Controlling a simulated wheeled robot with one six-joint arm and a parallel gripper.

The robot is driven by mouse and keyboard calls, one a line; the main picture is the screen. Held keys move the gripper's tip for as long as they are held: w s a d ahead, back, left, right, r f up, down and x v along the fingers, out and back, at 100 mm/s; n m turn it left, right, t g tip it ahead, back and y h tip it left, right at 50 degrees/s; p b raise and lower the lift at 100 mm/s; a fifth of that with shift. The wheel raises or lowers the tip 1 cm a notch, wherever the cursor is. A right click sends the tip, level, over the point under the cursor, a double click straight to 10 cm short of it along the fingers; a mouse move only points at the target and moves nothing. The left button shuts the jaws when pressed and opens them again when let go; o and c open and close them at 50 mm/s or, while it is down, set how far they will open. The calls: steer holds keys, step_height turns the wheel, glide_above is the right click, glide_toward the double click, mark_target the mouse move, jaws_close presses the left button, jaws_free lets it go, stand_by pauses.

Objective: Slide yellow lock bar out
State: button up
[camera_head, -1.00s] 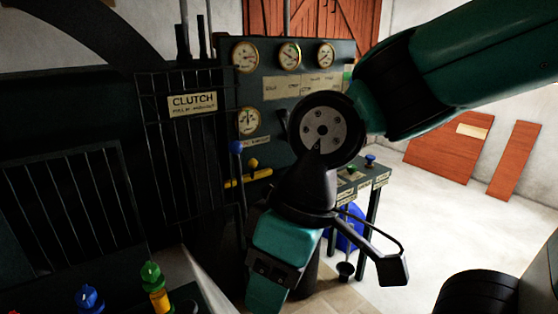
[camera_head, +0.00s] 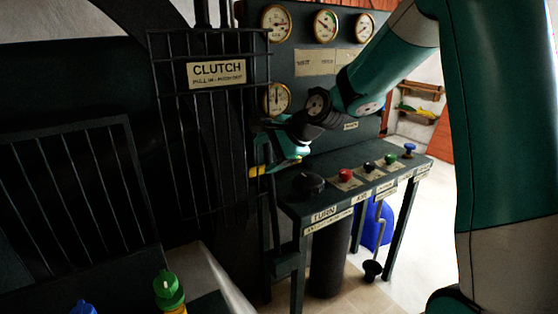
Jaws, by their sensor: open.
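The yellow lock bar (camera_head: 257,171) is low on the dark machine, just right of the clutch cage. Only a short yellow piece of it shows; its right part and knob are hidden behind or beside my gripper. My gripper (camera_head: 268,140) is small in the picture, in front of the machine just above the bar. It is open. Whether its fingers touch the bar or the lever beside it cannot be told.
The barred cage with the CLUTCH sign (camera_head: 217,73) stands at left. A control table (camera_head: 330,188) with several coloured buttons is right of and below my gripper. The gauge panel (camera_head: 313,65) rises behind. Floor is clear at right.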

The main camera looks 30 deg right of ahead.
steer(key=w+d+f+m+t+h+b, duration=0.1)
steer(key=w+d+f+m+t, duration=0.15)
steer(key=d+m, duration=0.35)
steer(key=w+d+f+m+t+h, duration=0.1)
steer(key=w+d+m, duration=0.3)
steer(key=d, duration=0.3)
steer(key=w+d+f+m+t+h+b, duration=0.1)
steer(key=w+d+f+m+t, duration=0.15)
steer(key=d+m, duration=0.35)
steer(key=shift+g, duration=0.4)
steer(key=x, duration=0.5)
steer(key=p+x, duration=0.1)
steer(key=x, duration=0.5)
steer(key=d+x, duration=0.1)
steer(key=x, duration=0.5)
steer(key=shift+r+p, duration=0.1)
steer(key=shift+p, duration=0.2)
